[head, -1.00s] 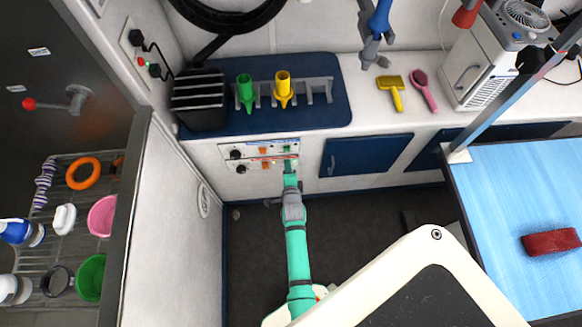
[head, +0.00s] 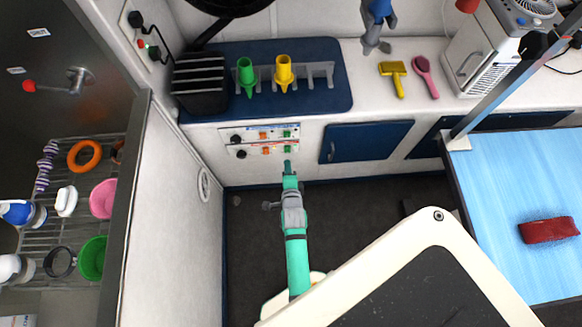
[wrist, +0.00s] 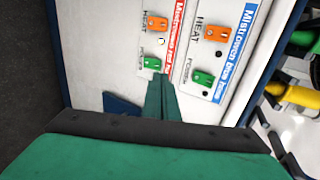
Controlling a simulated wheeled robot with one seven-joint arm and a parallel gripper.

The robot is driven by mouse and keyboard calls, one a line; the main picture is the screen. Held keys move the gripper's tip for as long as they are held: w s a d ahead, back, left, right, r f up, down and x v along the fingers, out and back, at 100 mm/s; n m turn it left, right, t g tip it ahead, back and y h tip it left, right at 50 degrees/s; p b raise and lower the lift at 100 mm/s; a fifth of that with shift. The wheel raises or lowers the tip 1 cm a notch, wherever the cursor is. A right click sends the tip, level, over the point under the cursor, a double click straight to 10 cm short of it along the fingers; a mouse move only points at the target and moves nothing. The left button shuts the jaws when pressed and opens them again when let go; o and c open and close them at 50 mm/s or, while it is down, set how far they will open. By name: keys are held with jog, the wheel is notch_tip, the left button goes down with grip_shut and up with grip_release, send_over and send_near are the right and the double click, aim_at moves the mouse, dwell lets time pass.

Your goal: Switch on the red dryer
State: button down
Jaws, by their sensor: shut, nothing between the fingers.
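The red-labelled control panel (wrist: 173,48) is the left strip in the wrist view and the lower row (head: 254,152) in the head view. It carries an orange heat switch (wrist: 157,23) and a green power switch (wrist: 152,62). The blue-labelled panel (wrist: 232,52) beside it has its own orange heat switch (wrist: 216,33) and green power switch (wrist: 203,78). My gripper (head: 288,163) is shut and empty, pointing at the panels' right end. In the wrist view its fingertips (wrist: 158,78) lie just below the red panel's green switch; contact cannot be told.
A counter with a dark blue mat (head: 330,95) overhangs the panels. A blue cabinet door (head: 366,141) is to their right. A blue-topped grooming table (head: 505,190) stands at the right. A white wall (head: 170,200) closes the left; dark floor lies between.

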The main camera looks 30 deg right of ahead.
jog(key=s+r, duration=0.1)
jog(key=s+a+r, duration=0.1)
jog(key=s+r, duration=0.1)
jog(key=shift+s+a+r, duration=0.1)
jog(key=shift+s+r, duration=0.1)
jog(key=shift+r, duration=0.1)
jog(key=shift+s, duration=0.15)
jog(key=shift+a, duration=0.15)
